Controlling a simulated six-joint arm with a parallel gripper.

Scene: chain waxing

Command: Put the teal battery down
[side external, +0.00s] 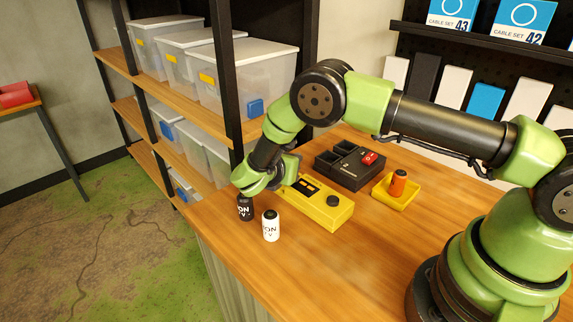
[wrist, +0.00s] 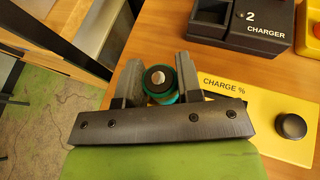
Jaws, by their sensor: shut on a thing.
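The teal battery (wrist: 158,82) is upright between the two fingers of my gripper (wrist: 158,86) in the wrist view, seen from above with a dark top, a pale metal contact and a teal rim. The fingers are shut on its sides. In the side view my gripper (side external: 252,187) is low over the wooden counter, left of the yellow charge tester (side external: 322,207). I cannot pick out the teal battery there, and cannot tell whether its base touches the counter.
A black battery (side external: 245,208) and a white battery (side external: 270,226) stand close by. The black charger (side external: 348,170) carries a red battery (side external: 369,158).

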